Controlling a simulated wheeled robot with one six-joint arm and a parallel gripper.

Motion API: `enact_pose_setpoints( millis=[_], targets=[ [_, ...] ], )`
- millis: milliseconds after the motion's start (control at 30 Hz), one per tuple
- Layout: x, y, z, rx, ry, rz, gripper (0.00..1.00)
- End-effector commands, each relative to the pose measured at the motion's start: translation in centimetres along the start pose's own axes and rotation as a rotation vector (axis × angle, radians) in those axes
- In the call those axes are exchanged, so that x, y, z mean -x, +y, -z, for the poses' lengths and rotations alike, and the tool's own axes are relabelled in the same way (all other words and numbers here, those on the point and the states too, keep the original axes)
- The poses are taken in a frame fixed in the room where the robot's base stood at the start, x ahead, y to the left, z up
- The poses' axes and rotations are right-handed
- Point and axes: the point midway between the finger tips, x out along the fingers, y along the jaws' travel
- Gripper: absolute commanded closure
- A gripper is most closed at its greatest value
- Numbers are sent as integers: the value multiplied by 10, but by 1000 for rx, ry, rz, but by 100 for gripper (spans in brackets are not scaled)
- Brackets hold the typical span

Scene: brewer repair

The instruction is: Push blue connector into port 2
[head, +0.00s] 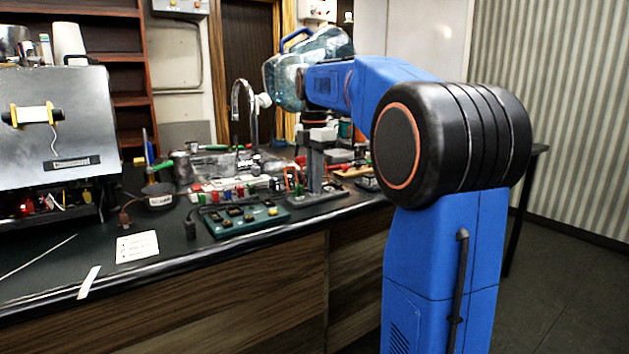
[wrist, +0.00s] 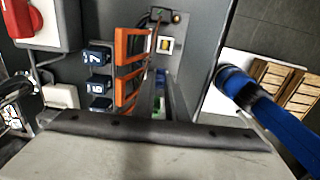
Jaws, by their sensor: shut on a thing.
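I cannot make out port 2. In the head view my arm hides the gripper's tips.
In the head view, a green board (head: 247,221) with dark sockets lies near the bench's front edge. Red and green connectors stand behind it. A grey stand (head: 318,160) rises near my arm's end. A tap (head: 243,108) and a large water bottle (head: 287,72) are behind.

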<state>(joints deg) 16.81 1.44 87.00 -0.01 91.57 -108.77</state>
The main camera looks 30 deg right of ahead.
Motion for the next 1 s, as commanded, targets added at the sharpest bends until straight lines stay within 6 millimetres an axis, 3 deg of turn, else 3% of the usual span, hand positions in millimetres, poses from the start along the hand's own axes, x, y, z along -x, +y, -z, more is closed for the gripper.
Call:
enact_pose_setpoints(
  millis=[100, 133, 200, 567, 1000],
  targets=[
    [0, 0, 0, 0, 0, 0, 100],
    [0, 0, 0, 0, 0, 0, 81],
    [0, 0, 0, 0, 0, -1, 67],
    [8, 0, 0, 0, 0, -2, 67],
    [87, 1, 0, 0, -1, -3, 67]
  ],
)
